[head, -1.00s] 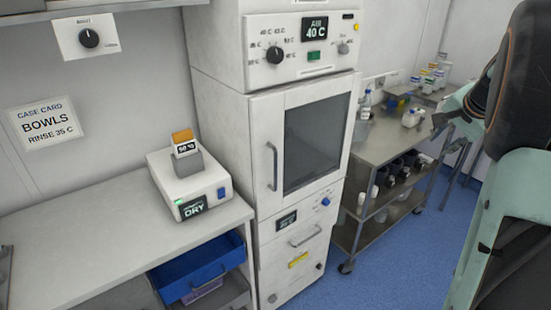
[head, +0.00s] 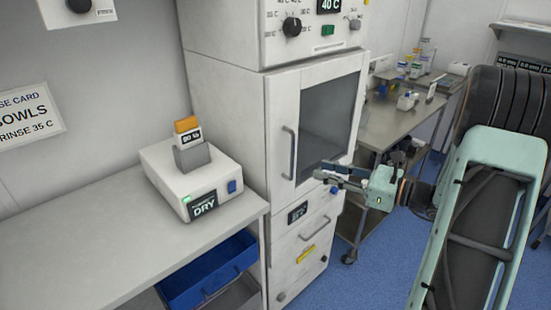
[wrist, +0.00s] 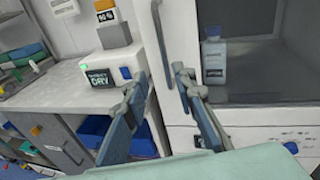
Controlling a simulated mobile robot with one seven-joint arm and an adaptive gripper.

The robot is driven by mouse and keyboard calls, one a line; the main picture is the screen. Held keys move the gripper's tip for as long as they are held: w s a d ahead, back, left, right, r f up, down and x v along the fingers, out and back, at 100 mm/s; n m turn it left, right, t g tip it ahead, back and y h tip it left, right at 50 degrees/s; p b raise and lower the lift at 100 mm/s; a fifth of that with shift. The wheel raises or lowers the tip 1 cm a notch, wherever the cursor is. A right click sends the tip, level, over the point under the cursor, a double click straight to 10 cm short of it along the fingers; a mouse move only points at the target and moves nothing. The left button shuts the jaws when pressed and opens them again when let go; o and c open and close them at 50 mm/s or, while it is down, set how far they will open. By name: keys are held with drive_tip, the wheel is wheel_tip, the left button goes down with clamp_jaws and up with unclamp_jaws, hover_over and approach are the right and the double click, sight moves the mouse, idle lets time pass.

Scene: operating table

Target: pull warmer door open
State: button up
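The warmer (head: 225,110) is a tall white cabinet. Its door (head: 272,150) is shut, with a dark window (head: 330,120) and a vertical grey bar handle (head: 289,153) on the left side. My gripper (head: 322,177) is in front of the door's lower right part, right of the handle and apart from it. In the wrist view its two fingers are spread and empty. There the handle (wrist: 162,45) shows beyond the gap between the fingertips, and the window (wrist: 265,70) is to the right with a bottle (wrist: 213,60) behind it.
A bench (head: 90,240) on the left holds a white box marked DRY (head: 192,178). Blue bins (head: 207,275) sit below it. Lower drawers with a handle (head: 314,227) are under the door. A steel cart (head: 395,130) stands to the right. Blue floor is clear in front.

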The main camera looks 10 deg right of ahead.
drive_tip(key=m+t, duration=0.1)
hover_over(292, 176)
drive_tip(key=shift+w+r+p, duration=0.3)
idle(0.4)
clamp_jaws()
